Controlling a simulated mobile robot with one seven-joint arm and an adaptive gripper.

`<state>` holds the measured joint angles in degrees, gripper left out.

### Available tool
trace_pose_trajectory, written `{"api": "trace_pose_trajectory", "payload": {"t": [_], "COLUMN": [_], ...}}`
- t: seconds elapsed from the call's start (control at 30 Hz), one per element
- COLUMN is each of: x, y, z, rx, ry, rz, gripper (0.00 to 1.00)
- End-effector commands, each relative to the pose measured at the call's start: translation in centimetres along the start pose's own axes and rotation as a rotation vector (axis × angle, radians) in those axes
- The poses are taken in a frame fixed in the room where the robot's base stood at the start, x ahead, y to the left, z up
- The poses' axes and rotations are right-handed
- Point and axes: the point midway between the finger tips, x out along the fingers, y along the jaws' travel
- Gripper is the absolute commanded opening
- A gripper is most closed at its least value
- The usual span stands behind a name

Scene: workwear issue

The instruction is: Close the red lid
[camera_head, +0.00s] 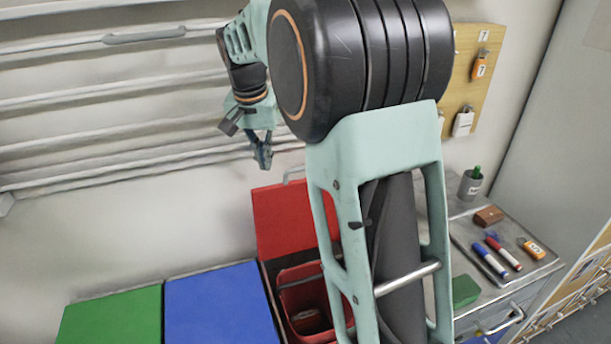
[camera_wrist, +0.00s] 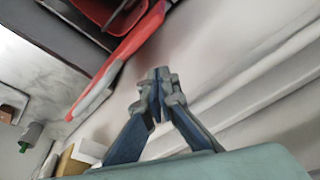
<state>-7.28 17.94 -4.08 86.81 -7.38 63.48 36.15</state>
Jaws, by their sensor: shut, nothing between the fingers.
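The red lid (camera_head: 285,218) stands raised and open against the wall, behind its bin. Part of it is hidden by my arm in the head view. The red bin (camera_head: 303,290) below it is open, and a small object lies inside that I cannot make out. In the wrist view the lid (camera_wrist: 118,55) shows edge-on at the upper left, with a grey handle at its end. My gripper (camera_head: 264,163) is above the lid's top edge, close to the wall. Its fingertips (camera_wrist: 158,75) are together with nothing between them and appear apart from the lid.
A blue lid (camera_head: 218,305) and a green lid (camera_head: 110,318) lie shut to the left. Pale rails line the wall.

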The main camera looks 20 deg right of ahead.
Motion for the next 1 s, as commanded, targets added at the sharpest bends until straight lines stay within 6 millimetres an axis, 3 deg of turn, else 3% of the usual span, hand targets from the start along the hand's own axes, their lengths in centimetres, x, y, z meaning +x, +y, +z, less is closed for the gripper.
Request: {"api": "trace_pose_trajectory", "payload": {"t": [0.27, 1.0], "x": [0.3, 3.8], "y": [0.0, 0.0], "z": [0.1, 1.0], "rx": [0.000, 0.000], "ry": [0.000, -0.001], "rz": [0.000, 0.000], "gripper": [0.00, 0.00]}}
